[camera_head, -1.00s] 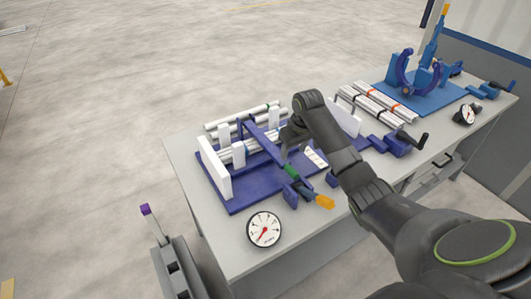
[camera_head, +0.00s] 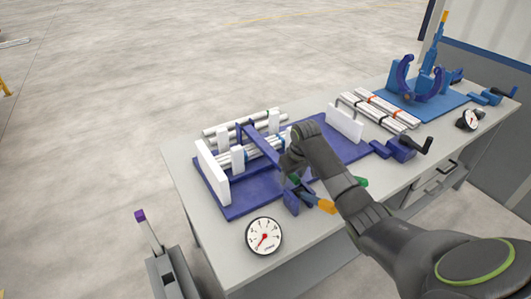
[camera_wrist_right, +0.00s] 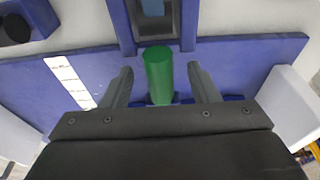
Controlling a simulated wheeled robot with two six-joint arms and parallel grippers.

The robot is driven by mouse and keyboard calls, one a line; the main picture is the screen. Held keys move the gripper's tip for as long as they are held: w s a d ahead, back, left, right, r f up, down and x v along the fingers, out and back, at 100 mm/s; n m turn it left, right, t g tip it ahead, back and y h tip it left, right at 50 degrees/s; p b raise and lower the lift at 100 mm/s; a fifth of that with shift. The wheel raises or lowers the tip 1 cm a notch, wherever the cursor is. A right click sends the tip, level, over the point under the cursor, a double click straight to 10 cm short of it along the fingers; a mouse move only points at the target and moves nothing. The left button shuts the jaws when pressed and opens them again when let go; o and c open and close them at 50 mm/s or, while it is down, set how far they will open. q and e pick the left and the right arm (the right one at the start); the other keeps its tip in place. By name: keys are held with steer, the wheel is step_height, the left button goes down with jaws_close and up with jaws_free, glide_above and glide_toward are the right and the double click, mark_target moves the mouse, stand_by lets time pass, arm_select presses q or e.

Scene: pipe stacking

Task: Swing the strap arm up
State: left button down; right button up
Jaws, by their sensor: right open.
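The strap arm (camera_head: 262,142) is a blue bar lying low across the silver pipes (camera_head: 240,129) in the left cradle. It ends in a green grip (camera_wrist_right: 160,75) on the near side. My right gripper (camera_wrist_right: 159,70) is open, with one finger on each side of the green grip and a visible gap to both. In the head view my right gripper (camera_head: 291,166) is over the near end of the strap arm and hides most of the grip. My left gripper is not in view.
The blue base (camera_head: 248,190) has white end plates (camera_head: 344,123). An orange-tipped lever (camera_head: 326,206) and a dial gauge (camera_head: 264,236) are at the near edge. Strapped pipes (camera_head: 378,110) and a blue clamp stand (camera_head: 420,85) are farther right. A grey post (camera_head: 150,228) stands left of the table.

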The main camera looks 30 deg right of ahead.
steer(key=c, duration=0.9)
steer(key=r+p, duration=0.3)
steer(key=w+r+p, duration=0.1)
steer(key=r+p, duration=0.4)
steer(key=r, duration=0.1)
steer(key=shift+w+p, duration=0.15)
steer(key=shift+p, duration=0.25)
steer(key=shift+c, duration=0.2)
steer(key=shift+f, duration=0.15)
steer(key=w+r+p, duration=0.3)
steer(key=r+p, duration=0.2)
steer(key=r, duration=0.2)
steer(key=shift+a+r, duration=0.15)
steer(key=shift+r, duration=0.2)
